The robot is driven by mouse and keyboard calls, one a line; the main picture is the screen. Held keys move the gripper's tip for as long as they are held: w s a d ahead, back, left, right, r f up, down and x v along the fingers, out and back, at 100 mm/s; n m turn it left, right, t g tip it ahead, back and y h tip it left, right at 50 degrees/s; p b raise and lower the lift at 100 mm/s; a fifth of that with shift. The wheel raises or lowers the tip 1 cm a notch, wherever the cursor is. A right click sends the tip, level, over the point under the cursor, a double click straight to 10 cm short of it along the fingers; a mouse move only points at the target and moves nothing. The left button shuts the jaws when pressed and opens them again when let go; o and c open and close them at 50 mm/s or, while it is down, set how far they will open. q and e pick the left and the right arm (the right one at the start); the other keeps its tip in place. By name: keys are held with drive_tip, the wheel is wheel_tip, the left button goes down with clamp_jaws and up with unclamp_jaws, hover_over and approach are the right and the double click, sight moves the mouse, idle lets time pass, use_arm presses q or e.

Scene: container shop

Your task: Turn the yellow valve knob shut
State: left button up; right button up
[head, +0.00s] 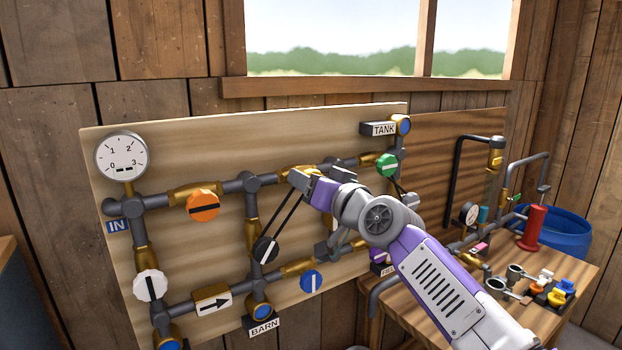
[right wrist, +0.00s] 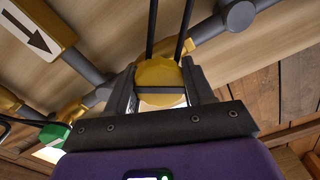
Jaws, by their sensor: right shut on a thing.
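The yellow valve knob (right wrist: 158,73) sits between the two fingers of my right gripper in the right wrist view. A dark bar crosses its face from finger to finger. My right gripper (right wrist: 160,92) is shut on the knob. In the head view my right gripper (head: 302,181) reaches to the upper pipe of the board, and the wrist and fingers hide most of the knob. My left gripper is not in view.
The pipe board (head: 200,125) carries a gauge (head: 122,156), an orange knob (head: 203,206), a white knob (head: 150,285), a black knob (head: 265,250), a blue knob (head: 311,281) and a green knob (head: 387,165). Two thin black rods run close to my right gripper. A wooden bench stands at right with small parts.

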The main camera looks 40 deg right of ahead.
drive_tip(key=m+p, duration=0.1)
drive_tip(key=m, duration=0.4)
drive_tip(key=shift+m+p, duration=0.3)
drive_tip(key=shift+p, duration=0.05)
drive_tip(key=m+p, duration=0.1)
drive_tip(key=m, duration=0.4)
drive_tip(key=shift+p, duration=0.35)
drive_tip(key=shift+m, duration=0.4)
drive_tip(key=o, duration=1)
drive_tip(key=shift+o, duration=0.2)
drive_tip(key=s, duration=0.7)
drive_tip(key=shift+s+a, duration=0.3)
drive_tip(key=shift+a, duration=0.1)
